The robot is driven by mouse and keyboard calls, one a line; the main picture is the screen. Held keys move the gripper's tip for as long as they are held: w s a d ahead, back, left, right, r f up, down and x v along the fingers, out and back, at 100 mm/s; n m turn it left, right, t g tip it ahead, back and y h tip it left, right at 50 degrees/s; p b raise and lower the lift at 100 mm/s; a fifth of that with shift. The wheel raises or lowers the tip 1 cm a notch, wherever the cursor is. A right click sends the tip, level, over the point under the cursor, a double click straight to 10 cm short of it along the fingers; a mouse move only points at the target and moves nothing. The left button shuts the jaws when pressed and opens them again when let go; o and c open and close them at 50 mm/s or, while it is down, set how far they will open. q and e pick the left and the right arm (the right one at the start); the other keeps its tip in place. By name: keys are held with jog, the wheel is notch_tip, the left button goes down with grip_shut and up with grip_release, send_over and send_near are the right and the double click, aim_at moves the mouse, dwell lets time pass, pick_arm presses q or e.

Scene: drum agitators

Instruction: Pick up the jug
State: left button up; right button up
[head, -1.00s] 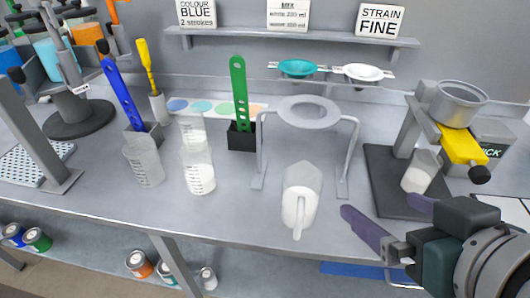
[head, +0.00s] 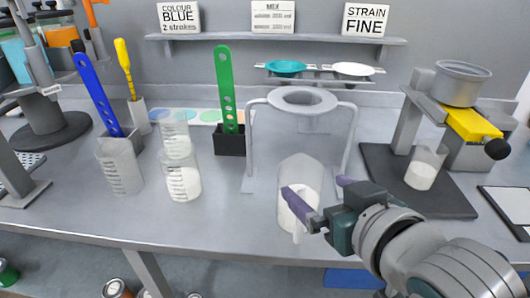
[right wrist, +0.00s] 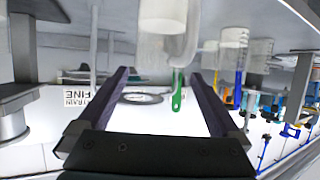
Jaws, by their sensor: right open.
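The jug (head: 300,174) is clear, with white liquid in its lower part and a handle facing the front edge. It stands upright on the grey bench (head: 225,222), in front of the ring stand. My right gripper (head: 318,194) is open at the jug; one finger crosses in front of it in the head view and the other is at its right. In the right wrist view the jug (right wrist: 160,28) appears inverted at the top, beyond the open fingers (right wrist: 160,76). Contact cannot be told. My left gripper is not in view.
A ring stand (head: 302,99) rises behind the jug. Measuring beakers (head: 182,184) stand to the left, near a green paddle (head: 225,85) in a black holder. A dark base with a strainer pot (head: 460,83) and a small beaker (head: 424,168) is at the right.

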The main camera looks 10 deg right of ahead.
jog(key=x, duration=0.3)
grip_shut()
dwell(0.9)
